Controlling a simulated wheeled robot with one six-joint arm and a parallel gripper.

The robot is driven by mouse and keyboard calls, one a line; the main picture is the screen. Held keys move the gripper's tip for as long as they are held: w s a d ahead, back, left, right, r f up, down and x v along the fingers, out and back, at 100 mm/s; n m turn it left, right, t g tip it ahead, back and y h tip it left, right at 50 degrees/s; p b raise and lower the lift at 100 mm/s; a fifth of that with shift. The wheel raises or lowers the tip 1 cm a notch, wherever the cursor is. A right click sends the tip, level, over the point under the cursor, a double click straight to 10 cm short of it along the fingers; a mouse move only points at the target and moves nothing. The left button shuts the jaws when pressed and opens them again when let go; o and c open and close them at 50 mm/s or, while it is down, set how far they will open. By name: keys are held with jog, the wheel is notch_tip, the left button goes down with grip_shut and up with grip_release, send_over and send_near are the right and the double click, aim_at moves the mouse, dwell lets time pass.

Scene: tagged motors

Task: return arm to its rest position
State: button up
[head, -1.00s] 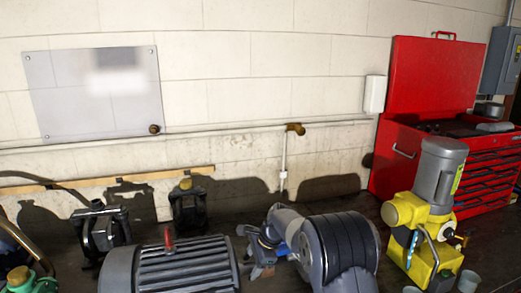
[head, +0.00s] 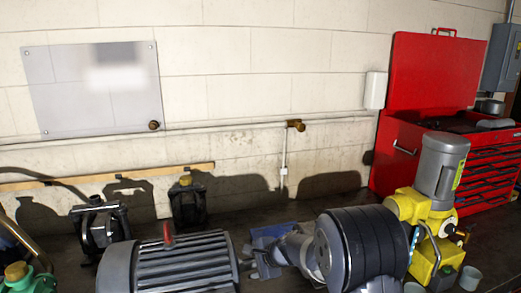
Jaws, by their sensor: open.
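My arm comes in from the bottom edge, right of the middle, as a thick dark ribbed joint and a paler grey link. It points left, and my gripper (head: 252,268) is at its left end, close beside the right end of the grey finned motor (head: 172,268). The gripper is small here and partly hard to make out. It is open, and I see nothing held in it. The motor has a red lifting eye on top. A yellow machine with a grey motor (head: 440,170) stands to the right, partly hidden behind my arm.
A blue-grey object (head: 270,234) sits just behind my gripper. Dark machine parts (head: 98,228) and (head: 187,202) stand at the back left. A red tool chest (head: 425,160) stands right. Small cups (head: 470,278) sit lower right.

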jog(key=shift+s+f+t+b, duration=0.1)
jog(key=shift+f+t+b, duration=0.15)
jog(key=shift+b, duration=0.2)
jog(key=b, duration=0.2)
jog(key=t+b, duration=0.1)
jog(key=shift+s+f+n+t+y+b, duration=0.1)
jog(key=shift+f+n+t+y+b, duration=0.1)
jog(key=shift+n+t+y+b, duration=0.15)
jog(key=shift+b, duration=0.45)
jog(key=t+y+b, duration=0.1)
jog(key=b, duration=0.4)
jog(key=n+t+y+b, duration=0.1)
jog(key=t+b, duration=0.1)
jog(key=b, duration=0.4)
jog(key=shift+s+d+f, duration=0.1)
jog(key=shift+s+f, duration=0.05)
jog(key=shift+f, duration=0.15)
jog(key=shift+r+v, duration=0.2)
jog(key=shift+v, duration=1.15)
